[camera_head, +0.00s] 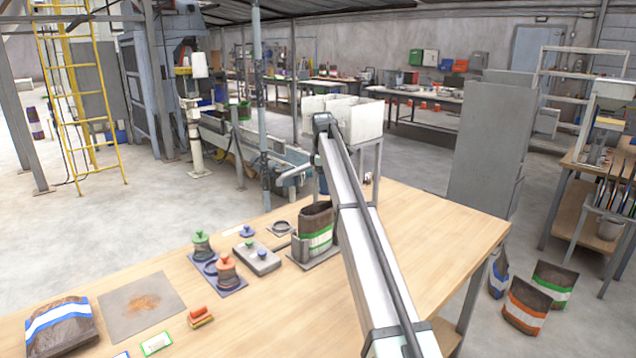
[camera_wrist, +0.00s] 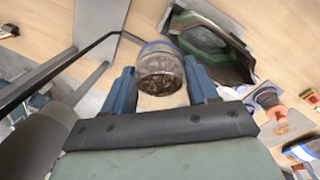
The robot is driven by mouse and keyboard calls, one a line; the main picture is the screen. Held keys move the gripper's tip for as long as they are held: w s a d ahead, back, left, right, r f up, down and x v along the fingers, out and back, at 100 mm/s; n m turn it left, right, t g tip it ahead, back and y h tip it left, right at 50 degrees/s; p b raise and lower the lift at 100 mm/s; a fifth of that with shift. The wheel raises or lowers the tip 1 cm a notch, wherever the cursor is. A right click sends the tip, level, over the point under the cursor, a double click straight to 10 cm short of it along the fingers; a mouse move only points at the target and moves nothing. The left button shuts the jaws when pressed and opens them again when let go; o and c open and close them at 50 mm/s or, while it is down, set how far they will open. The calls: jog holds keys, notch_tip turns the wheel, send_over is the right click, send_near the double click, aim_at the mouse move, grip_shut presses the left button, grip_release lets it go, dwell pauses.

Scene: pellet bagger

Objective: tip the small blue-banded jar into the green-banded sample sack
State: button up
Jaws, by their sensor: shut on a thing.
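The small blue-banded jar (camera_wrist: 160,72) is clear glass with dark pellets inside. In the wrist view it sits between the two blue fingers of my gripper (camera_wrist: 160,88), which is shut on it. Its blue band is at the end away from the camera. The green-banded sample sack (camera_head: 316,238) stands open-topped in a grey holder on the table. In the wrist view the sack (camera_wrist: 222,68) shows just beyond and right of the jar, its dark mouth close to it. In the head view, my arm hides the gripper and jar. I cannot tell whether pellets are leaving the jar.
A blue-banded sack (camera_head: 58,326) lies beside a grey mat (camera_head: 125,312) with brown spill. The table's right side is clear.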

aim_at(319, 188)
jog(key=shift+w+a+n, duration=0.1)
jog(key=shift+w+n, duration=0.2)
jog(key=shift+n, duration=0.3)
jog(key=shift+s, duration=0.1)
jog(key=s+t, duration=0.2)
jog(key=s+t+h, duration=0.1)
jog(key=t, duration=0.1)
jog(key=shift+a+r, duration=0.25)
jog(key=shift+a, duration=0.15)
jog(key=shift+s+a+f+t+h, duration=0.35)
jog(key=shift+t+h, duration=0.45)
jog(key=shift+t, duration=1.4)
jog(key=shift+s+f+t+h, duration=0.15)
jog(key=shift+s+t+h, duration=0.45)
jog(key=shift+t, duration=1.6)
jog(key=shift+s+a+f+t+h, duration=0.25)
jog(key=shift+t+h, duration=0.75)
jog(key=shift+t, duration=1.2)
jog(key=shift+d, duration=0.1)
